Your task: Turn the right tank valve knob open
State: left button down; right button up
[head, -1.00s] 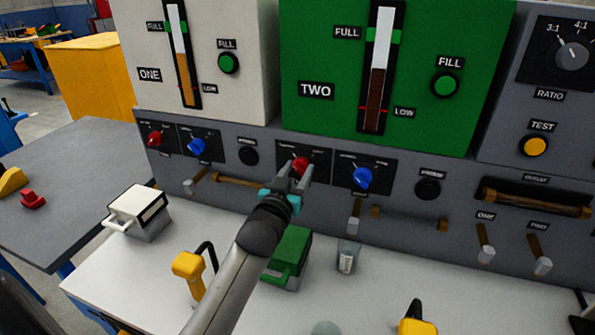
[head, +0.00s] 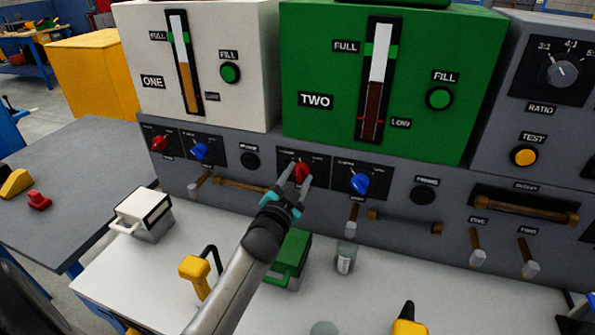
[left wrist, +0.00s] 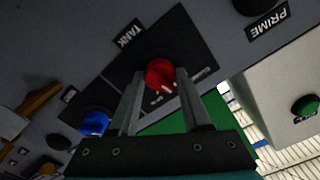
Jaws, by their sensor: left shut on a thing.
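The green tank labelled TWO (head: 310,60) stands above the grey panel on the right. Below it on a black plate sits a red knob (head: 302,173), beside a blue knob (head: 359,184). My left gripper (head: 298,181) is shut on this red knob. In the left wrist view the red knob (left wrist: 160,74) lies between the tips of the two fingers (left wrist: 159,80), with a TANK label (left wrist: 128,33) next to its plate. The exact angle of the knob is partly hidden by the fingers in the head view. My right gripper is not in view.
The white tank ONE (head: 200,110) stands to the left, with its own red knob (head: 158,144) and blue knob (head: 201,151). Pipes and levers stick out under the panel. A green box (head: 290,258), a glass jar (head: 345,258) and a yellow-handled tool (head: 195,275) stand on the white counter.

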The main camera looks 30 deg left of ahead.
pick_arm(q)
jog(key=m+p, duration=0.1)
jog(key=m, duration=0.3)
jog(key=shift+m, duration=0.3)
jog(key=m, duration=0.3)
jog(key=shift+m, duration=1.8)
jog(key=shift+c, duration=1.8)
grip_release()
jog(key=shift+s, duration=0.1)
jog(key=v, duration=1.5)
